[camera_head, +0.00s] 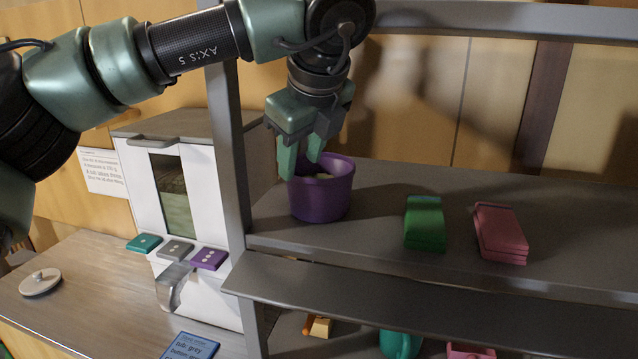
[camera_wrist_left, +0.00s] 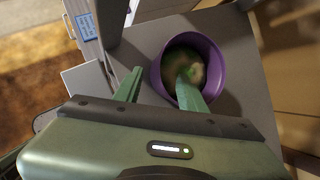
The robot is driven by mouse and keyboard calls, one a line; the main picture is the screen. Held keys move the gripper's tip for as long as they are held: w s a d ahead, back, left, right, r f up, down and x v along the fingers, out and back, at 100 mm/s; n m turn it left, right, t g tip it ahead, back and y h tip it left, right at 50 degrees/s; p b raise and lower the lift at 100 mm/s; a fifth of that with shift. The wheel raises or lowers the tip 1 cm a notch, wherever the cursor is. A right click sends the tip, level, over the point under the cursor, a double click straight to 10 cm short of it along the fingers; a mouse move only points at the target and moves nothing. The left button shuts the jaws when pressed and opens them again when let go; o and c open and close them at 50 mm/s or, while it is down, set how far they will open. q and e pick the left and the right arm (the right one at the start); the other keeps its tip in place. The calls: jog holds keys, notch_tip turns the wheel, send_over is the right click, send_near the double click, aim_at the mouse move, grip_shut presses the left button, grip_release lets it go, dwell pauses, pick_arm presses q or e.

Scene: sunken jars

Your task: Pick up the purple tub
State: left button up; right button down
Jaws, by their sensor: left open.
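The purple tub (camera_head: 322,196) stands upright on the grey upper shelf (camera_head: 377,215), near the left shelf post. It is open at the top, with pale contents partly visible inside. My left gripper (camera_head: 300,168) is open and points down at the tub's left rim. In the left wrist view, one finger of my left gripper (camera_wrist_left: 160,88) reaches over the mouth of the purple tub (camera_wrist_left: 215,58), and the other is outside its wall. The tub's near wall lies between the fingers. Whether a finger touches it I cannot tell. My right gripper is not in view.
A green item (camera_head: 425,224) and a stack of pink items (camera_head: 501,232) are on the shelf to the right. A white dispenser (camera_head: 200,225) with coloured buttons stands left of the post (camera_head: 229,150). A white lid (camera_head: 40,282) lies on the counter.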

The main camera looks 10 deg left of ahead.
aim_at(295, 177)
pick_arm(q)
jog(key=x, duration=0.1)
jog(key=p+x, duration=0.1)
jog(key=x, duration=0.1)
jog(key=p+x, duration=0.1)
jog(key=x, duration=0.1)
jog(key=shift+w+a, duration=0.3)
jog(key=shift+a, duration=0.1)
jog(key=shift+f, duration=0.4)
jog(key=shift+d, duration=0.15)
jog(key=shift+c, duration=0.7)
grip_shut()
jog(key=shift+r, duration=0.15)
